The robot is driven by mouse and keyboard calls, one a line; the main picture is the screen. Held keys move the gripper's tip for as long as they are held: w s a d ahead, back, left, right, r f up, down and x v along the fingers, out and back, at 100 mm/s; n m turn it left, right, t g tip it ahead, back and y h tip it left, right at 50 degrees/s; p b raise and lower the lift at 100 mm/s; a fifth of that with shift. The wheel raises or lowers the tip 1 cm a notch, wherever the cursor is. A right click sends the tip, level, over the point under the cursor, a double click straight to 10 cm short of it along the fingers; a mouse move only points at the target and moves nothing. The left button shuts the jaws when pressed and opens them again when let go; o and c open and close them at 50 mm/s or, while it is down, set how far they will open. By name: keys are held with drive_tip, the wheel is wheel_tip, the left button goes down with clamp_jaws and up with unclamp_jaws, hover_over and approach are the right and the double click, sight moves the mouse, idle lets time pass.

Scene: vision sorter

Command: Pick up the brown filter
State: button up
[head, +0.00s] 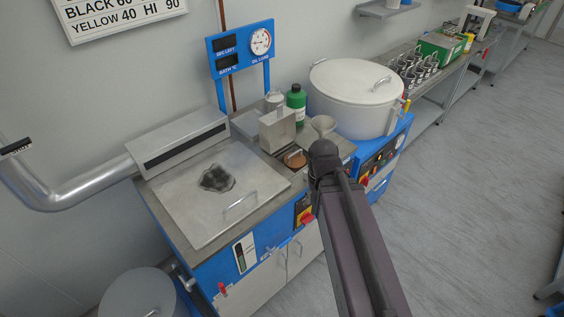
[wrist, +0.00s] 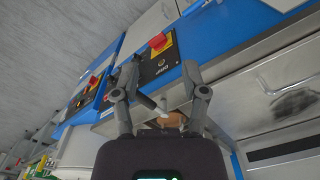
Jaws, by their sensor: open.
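The brown filter, as far as I can tell, is the small round brown piece (head: 295,158) in a recess of the blue bench's top, just left of my arm in the head view. A brown piece also shows in the wrist view (wrist: 173,119), partly hidden behind my right finger and gripper body. My gripper (wrist: 161,72) is open, with its fingers spread and nothing held between them. In the head view my arm reaches over the bench's front edge and hides the gripper's fingers. The gripper is apart from the brown piece.
A metal box (head: 277,131) stands behind the recess, and a pale funnel (head: 323,123) stands right of it. A green bottle (head: 296,103) and a large lidded pot (head: 352,100) are behind. A flat metal lid (head: 207,215) with a handle covers the left side.

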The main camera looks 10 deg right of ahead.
drive_tip(key=shift+w+a, duration=0.25)
drive_tip(key=shift+w, duration=0.25)
drive_tip(key=shift+w, duration=0.1)
